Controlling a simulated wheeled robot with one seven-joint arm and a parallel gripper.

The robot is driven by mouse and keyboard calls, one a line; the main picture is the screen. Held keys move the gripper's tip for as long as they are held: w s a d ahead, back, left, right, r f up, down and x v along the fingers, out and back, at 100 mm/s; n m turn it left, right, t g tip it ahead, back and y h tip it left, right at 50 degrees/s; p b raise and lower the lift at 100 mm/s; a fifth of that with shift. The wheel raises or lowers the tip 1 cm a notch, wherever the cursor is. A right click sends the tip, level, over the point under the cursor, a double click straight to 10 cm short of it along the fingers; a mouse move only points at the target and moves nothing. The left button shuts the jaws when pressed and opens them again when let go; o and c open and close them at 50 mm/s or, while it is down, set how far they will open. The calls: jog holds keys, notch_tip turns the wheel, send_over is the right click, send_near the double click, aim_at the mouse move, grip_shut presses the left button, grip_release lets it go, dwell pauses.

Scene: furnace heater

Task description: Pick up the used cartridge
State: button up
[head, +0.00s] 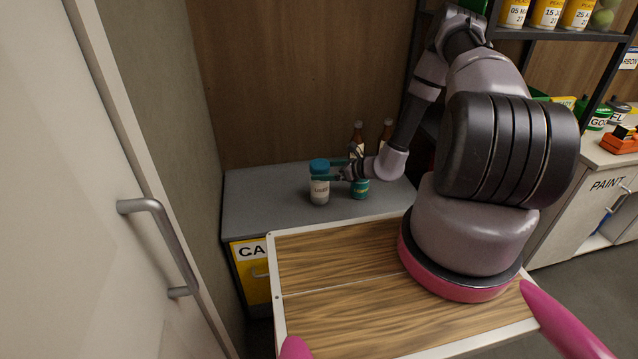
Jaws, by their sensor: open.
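Nothing in the head view is clearly marked as the used cartridge. A white, labelled jar with a blue cap (319,190) stands upright on the grey counter (265,195). A teal container (360,188) stands just to its right, partly hidden by my gripper. My gripper (333,170) is open, with its fingers pointing left at the height of the jar's cap. The fingers are close to the cap or overlap it in the picture; I cannot tell whether they touch it or straddle it.
Two brown bottles (357,138) stand behind the gripper, partly hidden. A yellow drawer (255,285) is below the counter. A door with a metal handle (150,215) is at left. Shelves with yellow cans (547,12) and a paint cabinet (605,185) are at right. The counter's left part is clear.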

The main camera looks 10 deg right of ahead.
jog(key=x, duration=0.5)
jog(key=shift+w+f, duration=0.1)
jog(key=shift+w, duration=0.3)
jog(key=c, duration=1.5)
